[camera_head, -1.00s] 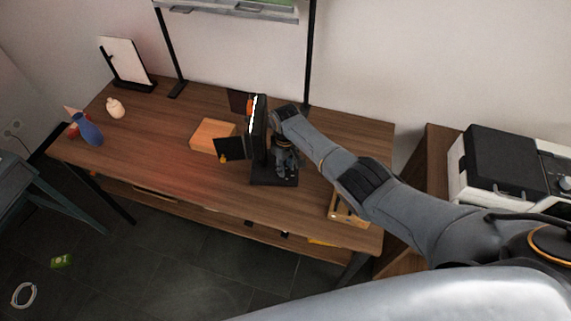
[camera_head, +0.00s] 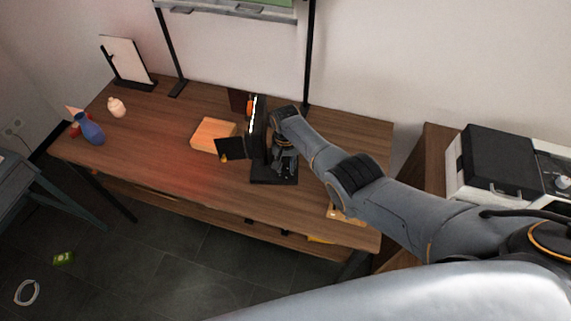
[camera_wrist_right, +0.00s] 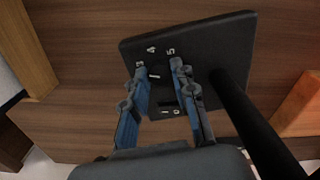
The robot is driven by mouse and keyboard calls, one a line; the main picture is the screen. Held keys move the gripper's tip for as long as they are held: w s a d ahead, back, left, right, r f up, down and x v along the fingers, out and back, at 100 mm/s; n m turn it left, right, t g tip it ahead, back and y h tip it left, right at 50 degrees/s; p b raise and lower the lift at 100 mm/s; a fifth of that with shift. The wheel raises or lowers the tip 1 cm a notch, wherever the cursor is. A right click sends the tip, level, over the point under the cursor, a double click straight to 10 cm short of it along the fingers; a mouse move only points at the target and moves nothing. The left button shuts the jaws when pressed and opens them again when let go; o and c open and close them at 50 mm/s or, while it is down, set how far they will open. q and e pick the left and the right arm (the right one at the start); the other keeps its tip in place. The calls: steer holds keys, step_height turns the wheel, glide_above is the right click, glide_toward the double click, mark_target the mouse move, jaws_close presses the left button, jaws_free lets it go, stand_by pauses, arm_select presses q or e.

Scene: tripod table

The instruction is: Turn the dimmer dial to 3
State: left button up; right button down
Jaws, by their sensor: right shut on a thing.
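The dimmer dial is a small dark knob on the black base plate (camera_wrist_right: 222,45) of a lamp. In the right wrist view, white figures ring it; I read 4 and 5 at the top and 0 and 1 at the bottom. My right gripper (camera_wrist_right: 160,78) is shut on the dial, its blue-grey fingers on either side, covering much of it and part of the scale. I cannot tell its setting. In the head view the right gripper (camera_head: 283,160) reaches down over the base plate (camera_head: 275,181). My left gripper is not in view.
The lamp's black post (camera_wrist_right: 255,125) rises beside the fingers. On the wooden table (camera_head: 150,160), an orange-brown block (camera_head: 212,134) and a black panel (camera_head: 231,148) are close by. A blue vase (camera_head: 91,129) stands far left. The table's middle left is clear.

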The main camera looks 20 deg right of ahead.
mark_target(285, 168)
steer(key=shift+m, duration=0.4)
steer(key=c, duration=1.1)
jaws_free()
steer(key=shift+a, duration=0.1)
steer(key=shift+o, duration=0.2)
steer(key=shift+r, duration=0.1)
step_height(285, 168, up, 12)
